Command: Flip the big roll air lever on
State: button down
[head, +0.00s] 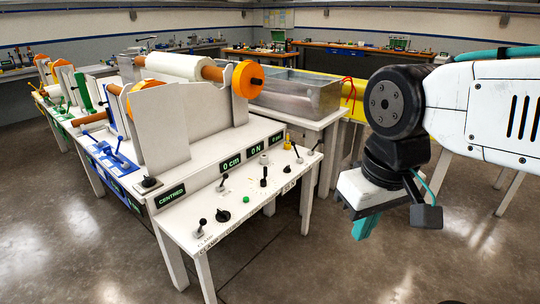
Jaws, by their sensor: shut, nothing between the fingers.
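The front control panel (236,212) is a white shelf with several small levers and knobs. One black-tipped lever (201,226) stands near its left end, another (263,177) in the middle, and two more near the right end, one of them here (298,155). The labels beside them are too small to tell which is the big roll air lever. A large white roll (180,67) with an orange end disc (248,79) sits above the panel. My gripper (366,228), with teal fingers, is shut and empty, in the air right of the panel and apart from it.
A clear-walled bath (300,92) stands behind the panel. A blue station with levers (112,157) is at the left. A yellow surface (350,90) lies behind my arm. The floor (330,265) in front is clear.

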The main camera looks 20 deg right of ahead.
aim_at(292, 143)
jog(key=z, duration=0.5)
jog(key=i, duration=0.65)
jog(key=z, duration=0.6)
jog(key=i, duration=1.4)
jog(key=u, duration=1.05)
jog(key=i, duration=0.4)
jog(key=u, duration=0.3)
